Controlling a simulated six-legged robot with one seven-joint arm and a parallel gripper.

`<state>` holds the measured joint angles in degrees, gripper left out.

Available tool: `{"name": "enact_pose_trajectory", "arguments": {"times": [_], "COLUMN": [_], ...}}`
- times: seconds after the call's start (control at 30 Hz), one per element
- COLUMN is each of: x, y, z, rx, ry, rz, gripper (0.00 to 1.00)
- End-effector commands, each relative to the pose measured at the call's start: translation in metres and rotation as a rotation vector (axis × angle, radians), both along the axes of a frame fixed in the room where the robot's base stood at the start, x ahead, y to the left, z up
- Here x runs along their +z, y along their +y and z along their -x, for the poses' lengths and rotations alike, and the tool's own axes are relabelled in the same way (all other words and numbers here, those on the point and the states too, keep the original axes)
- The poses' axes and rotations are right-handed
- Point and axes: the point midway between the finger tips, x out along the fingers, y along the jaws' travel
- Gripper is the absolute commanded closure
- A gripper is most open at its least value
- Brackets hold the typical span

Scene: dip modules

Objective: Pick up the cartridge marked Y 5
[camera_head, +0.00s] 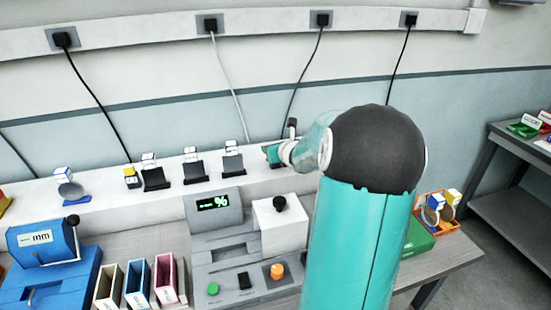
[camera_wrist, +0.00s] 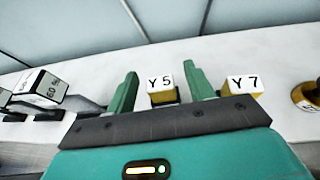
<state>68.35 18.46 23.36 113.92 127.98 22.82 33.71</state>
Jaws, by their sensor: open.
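The cartridge marked Y 5 (camera_wrist: 161,97) is a small block with a white top face and yellow sides. In the wrist view it shows between and beyond the two green fingers of my gripper (camera_wrist: 161,72). The fingers are apart, and a gap shows on each side of the cartridge. I cannot tell how far it is from the fingertips in depth. A similar cartridge marked Y 7 (camera_wrist: 243,86) stands just right of the right finger. In the head view my gripper (camera_head: 273,154) is at the back shelf, partly hidden by my arm, and Y 5 cannot be made out.
A white block marked 60 (camera_wrist: 40,88) sits left of my gripper in the wrist view. A round brass-coloured item (camera_wrist: 306,97) lies at the far right. In the head view several black holders line the shelf, with a grey display device (camera_head: 215,206) in front. Cables hang behind.

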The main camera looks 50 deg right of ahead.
Motion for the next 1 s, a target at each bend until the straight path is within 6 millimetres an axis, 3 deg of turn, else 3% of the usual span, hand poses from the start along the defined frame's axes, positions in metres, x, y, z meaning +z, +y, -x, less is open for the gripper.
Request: {"name": "enact_pose_trajectory", "arguments": {"times": [0.1, 0.37, 0.77, 1.0], "x": [0.0, 0.0, 0.007, 0.038], "y": [0.0, 0.0, 0.0, 0.0], "z": [0.0, 0.0, 0.0, 0.0], "rx": [0.0, 0.0, 0.0, 0.001], "ry": [0.0, 0.0, -0.002, -0.002], "rz": [0.0, 0.0, 0.001, 0.005], "gripper": [0.47, 0.96, 0.96, 0.96]}}
